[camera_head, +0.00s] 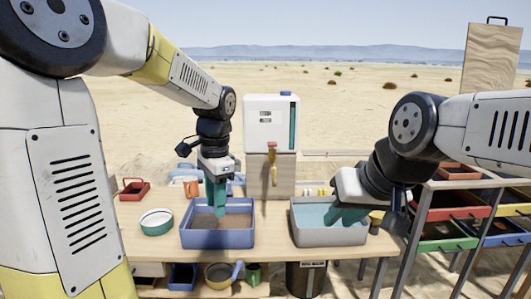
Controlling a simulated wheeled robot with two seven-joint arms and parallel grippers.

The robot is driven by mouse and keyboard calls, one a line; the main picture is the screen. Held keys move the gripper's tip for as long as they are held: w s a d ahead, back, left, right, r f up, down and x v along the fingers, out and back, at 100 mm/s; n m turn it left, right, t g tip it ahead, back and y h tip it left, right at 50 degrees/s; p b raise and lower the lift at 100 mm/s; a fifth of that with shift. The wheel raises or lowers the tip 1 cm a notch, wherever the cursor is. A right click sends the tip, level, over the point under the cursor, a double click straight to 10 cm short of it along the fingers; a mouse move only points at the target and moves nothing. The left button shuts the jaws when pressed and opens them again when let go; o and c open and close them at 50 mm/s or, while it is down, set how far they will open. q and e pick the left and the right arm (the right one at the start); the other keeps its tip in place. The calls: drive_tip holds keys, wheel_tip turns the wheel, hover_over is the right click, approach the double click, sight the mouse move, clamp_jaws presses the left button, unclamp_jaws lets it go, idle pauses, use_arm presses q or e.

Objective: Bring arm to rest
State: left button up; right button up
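My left gripper (218,207) points straight down over the blue tray (217,239), its teal fingertips at or inside the tray. The tray holds brownish, sand-like material. My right gripper (338,219) is tilted down to the left, its teal fingers over or in the grey tray (331,237), which holds pale blue liquid. No held object shows in either gripper. The gaps between the fingers are too small to read.
A white water container (271,122) with a tap stands on a wooden block behind the trays. A white-and-green bowl (156,222) and a red carrier (134,190) are at left. A rack with coloured bins (447,244) stands at right. The table's front left is bare.

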use_arm(q)
drive_tip(key=s+a+r+n+t+h, duration=0.1)
drive_tip(key=s+r+n+t, duration=0.1)
drive_tip(key=s+n, duration=0.3)
drive_tip(key=s+r+n+t+h, duration=0.2)
drive_tip(key=s+r+n+t, duration=0.1)
drive_tip(key=s, duration=0.6)
drive_tip(key=n+t, duration=0.1)
drive_tip(key=n, duration=0.1)
drive_tip(key=shift+a+r+n, duration=0.15)
drive_tip(key=shift+a+n, duration=0.15)
drive_tip(key=shift+a, duration=0.1)
drive_tip(key=shift+w, duration=0.1)
